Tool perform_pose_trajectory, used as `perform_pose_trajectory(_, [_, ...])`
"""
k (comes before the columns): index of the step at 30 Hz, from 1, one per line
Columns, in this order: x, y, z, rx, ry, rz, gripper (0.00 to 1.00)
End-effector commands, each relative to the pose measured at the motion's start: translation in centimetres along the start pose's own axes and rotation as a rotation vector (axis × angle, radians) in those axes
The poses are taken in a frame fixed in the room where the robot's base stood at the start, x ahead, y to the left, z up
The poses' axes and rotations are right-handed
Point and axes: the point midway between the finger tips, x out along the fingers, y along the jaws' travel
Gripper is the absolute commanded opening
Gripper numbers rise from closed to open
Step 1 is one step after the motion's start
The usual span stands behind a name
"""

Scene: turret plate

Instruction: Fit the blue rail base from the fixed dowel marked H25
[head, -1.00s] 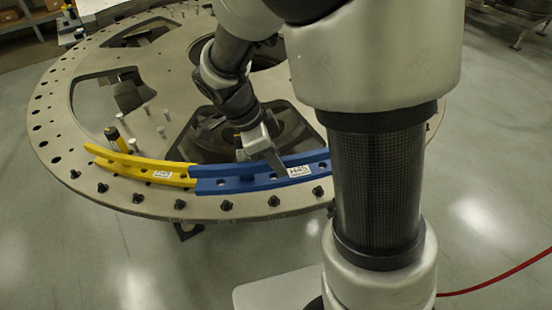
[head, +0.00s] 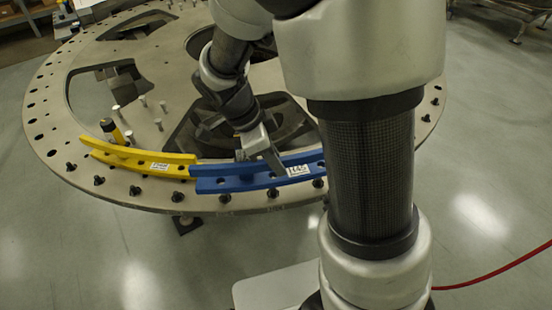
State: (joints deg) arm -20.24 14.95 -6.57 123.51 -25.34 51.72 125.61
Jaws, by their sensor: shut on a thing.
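The blue rail base (head: 235,184) is a curved bar with a white label near its right part that seems to read H45. It lies along the front rim of the round turret plate (head: 60,105), its left end against or very close to the yellow rail (head: 125,158). My gripper (head: 268,164) comes down from behind and is shut on the blue rail near its middle. The arm hides the rail's right end. Whether the rail sits fully on the plate cannot be told. I cannot make out a dowel marked H25.
Dark studs (head: 135,190) stand along the plate's front rim. Pale pins (head: 142,100) and a yellow-black tool (head: 113,131) stand behind the yellow rail. The plate has large cut-outs. A red cable (head: 495,274) lies on the floor at right.

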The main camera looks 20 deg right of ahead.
Motion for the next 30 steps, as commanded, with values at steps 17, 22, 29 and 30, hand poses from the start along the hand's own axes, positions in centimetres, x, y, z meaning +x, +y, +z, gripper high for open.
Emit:
perform_pose_trajectory(17, [2.2, -0.1, 0.9, 0.002, 0.000, -0.003, 0.00])
perform_pose_trajectory(22, [2.8, -0.1, 1.2, 0.001, 0.000, -0.004, 0.00])
perform_pose_trajectory(29, [3.6, -0.1, 1.5, 0.001, 0.000, -0.004, 0.00])
perform_pose_trajectory(30, [3.7, -0.1, 1.6, 0.001, 0.000, -0.004, 0.00])
